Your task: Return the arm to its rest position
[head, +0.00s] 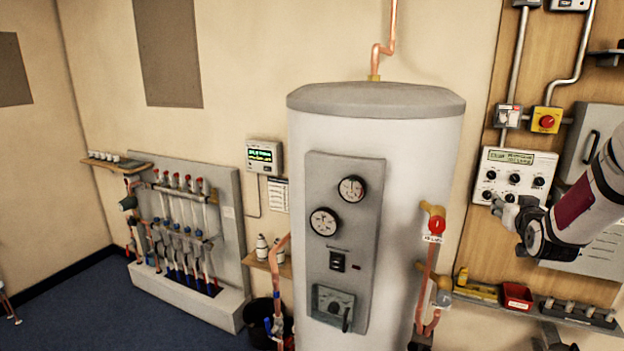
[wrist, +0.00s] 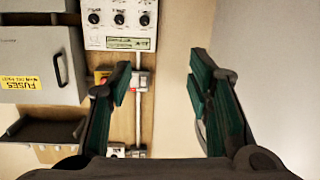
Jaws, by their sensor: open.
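My gripper (wrist: 165,88) shows in the wrist view with its two green-padded fingers spread wide and nothing between them. In the head view my arm comes in from the right edge, and my gripper (head: 497,205) is in front of the white control panel (head: 515,172) with knobs and a small display. Whether it touches the panel cannot be told there. The panel also shows at the top of the wrist view (wrist: 119,22), beyond the fingers.
A white cylinder tank (head: 400,190) with a gauge plate stands left of my arm. A shelf (head: 580,318) with a red tray (head: 517,296) is below it. A grey fuse box (wrist: 35,65) is beside the panel. Copper pipes and a red-handled valve (head: 436,226) lie between tank and arm.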

